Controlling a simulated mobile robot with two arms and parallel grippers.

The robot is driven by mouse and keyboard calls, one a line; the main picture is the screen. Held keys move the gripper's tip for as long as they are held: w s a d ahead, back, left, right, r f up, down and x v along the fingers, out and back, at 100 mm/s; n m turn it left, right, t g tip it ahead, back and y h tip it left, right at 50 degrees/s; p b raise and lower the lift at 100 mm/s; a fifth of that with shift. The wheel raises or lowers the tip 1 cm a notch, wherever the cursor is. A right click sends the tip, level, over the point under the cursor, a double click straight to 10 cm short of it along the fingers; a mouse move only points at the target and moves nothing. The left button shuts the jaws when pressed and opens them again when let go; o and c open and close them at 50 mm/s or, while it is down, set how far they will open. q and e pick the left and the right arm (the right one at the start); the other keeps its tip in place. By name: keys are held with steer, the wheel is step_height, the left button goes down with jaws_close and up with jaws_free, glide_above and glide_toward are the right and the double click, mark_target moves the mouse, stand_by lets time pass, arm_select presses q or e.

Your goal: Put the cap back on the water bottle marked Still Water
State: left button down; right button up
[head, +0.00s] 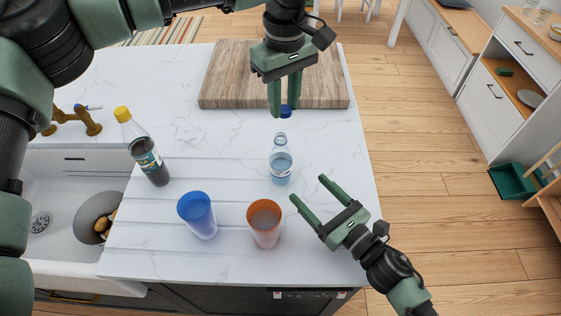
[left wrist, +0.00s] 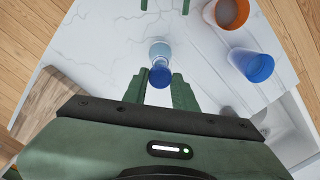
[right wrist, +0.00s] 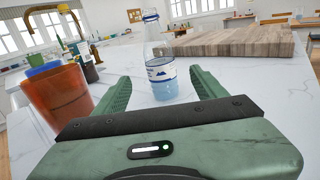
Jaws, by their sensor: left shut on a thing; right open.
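The clear water bottle (head: 281,165) stands upright and uncapped on the white counter. In the right wrist view the bottle (right wrist: 161,72) has a white and blue label, too small to read. The blue cap (head: 287,111) is between the fingertips of my left gripper (head: 282,110), which is shut on it above and behind the bottle, apart from the neck. In the left wrist view the cap (left wrist: 160,75) overlaps the bottle (left wrist: 160,49). My right gripper (head: 308,190) is open and empty, low at the bottle's right front, with the bottle ahead between its fingers (right wrist: 160,82).
An orange cup (head: 264,224) and a blue cup (head: 197,215) stand left of my right gripper. A dark bottle with a yellow cap (head: 146,152) stands by the sink (head: 60,190). A wooden board (head: 225,75) lies at the back. The counter's right edge is close to my right gripper.

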arm_select(q)
steer(key=shift+s, duration=0.1)
arm_select(e)
steer(key=x, duration=0.4)
steer(key=shift+w+a+f, duration=0.1)
steer(key=shift+w+a, duration=0.1)
steer(key=shift+a, duration=0.05)
arm_select(q)
steer(key=shift+w+a+f, duration=0.25)
steer(key=shift+w+a, duration=0.25)
steer(key=shift+w, duration=0.05)
arm_select(e)
steer(key=x, duration=0.8)
steer(key=shift+w, duration=0.2)
arm_select(q)
steer(key=shift+s+d, duration=0.1)
arm_select(e)
jaws_close()
arm_select(q)
glide_above(280, 136)
steer(key=shift+f, duration=2.45)
arm_select(e)
steer(key=shift+f, duration=0.1)
